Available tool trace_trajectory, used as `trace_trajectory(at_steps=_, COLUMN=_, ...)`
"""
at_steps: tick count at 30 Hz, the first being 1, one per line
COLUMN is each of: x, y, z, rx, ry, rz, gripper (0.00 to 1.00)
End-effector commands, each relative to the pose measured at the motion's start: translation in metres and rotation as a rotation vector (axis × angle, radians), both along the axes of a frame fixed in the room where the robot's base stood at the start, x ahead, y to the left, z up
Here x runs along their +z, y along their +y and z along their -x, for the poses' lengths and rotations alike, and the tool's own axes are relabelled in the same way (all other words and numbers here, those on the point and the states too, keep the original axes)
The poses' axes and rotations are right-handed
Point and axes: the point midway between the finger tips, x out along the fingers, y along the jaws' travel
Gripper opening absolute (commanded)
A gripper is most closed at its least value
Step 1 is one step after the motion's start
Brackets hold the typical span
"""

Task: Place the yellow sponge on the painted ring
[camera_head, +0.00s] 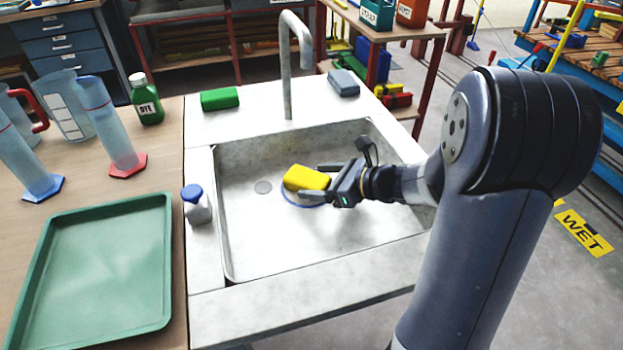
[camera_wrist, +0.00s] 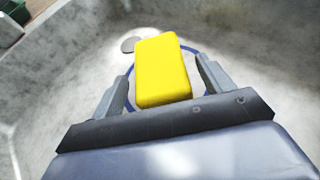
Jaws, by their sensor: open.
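The yellow sponge (camera_head: 304,177) is in the sink basin, at the tips of my gripper (camera_head: 322,190). In the wrist view the sponge (camera_wrist: 162,70) lies between the two open fingers (camera_wrist: 162,74), with a visible gap on each side. The painted ring is a thin blue line (camera_head: 289,199) on the basin floor. The sponge appears over the ring, whose blue arc (camera_wrist: 190,50) shows beside it in the wrist view. The sponge and gripper hide part of the ring. I cannot tell for sure whether the sponge's underside touches the floor.
The sink basin (camera_head: 247,240) has a drain (camera_head: 263,187) left of the sponge and a tall faucet (camera_head: 287,80) behind. A green sponge (camera_head: 219,98) and a grey-blue block (camera_head: 343,82) lie on the back rim. A blue-capped bottle (camera_head: 196,206) stands on the left rim.

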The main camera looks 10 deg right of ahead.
Motion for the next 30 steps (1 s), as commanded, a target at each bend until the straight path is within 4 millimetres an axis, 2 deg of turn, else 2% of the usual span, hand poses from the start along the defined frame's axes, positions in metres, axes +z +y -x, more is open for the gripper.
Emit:
trace_trajectory(at_steps=6, x=0.020, y=-0.036, z=0.023, rx=-0.006, ry=-0.002, rz=0.001, gripper=0.76)
trace_trajectory(at_steps=13, x=0.032, y=-0.063, z=0.041, rx=-0.004, ry=-0.001, rz=0.002, gripper=0.76)
trace_trajectory(at_steps=18, x=0.036, y=-0.072, z=0.048, rx=-0.001, ry=0.001, rz=0.001, gripper=0.76)
trace_trajectory(at_steps=30, x=0.037, y=-0.074, z=0.050, rx=0.001, ry=0.000, rz=0.000, gripper=0.76)
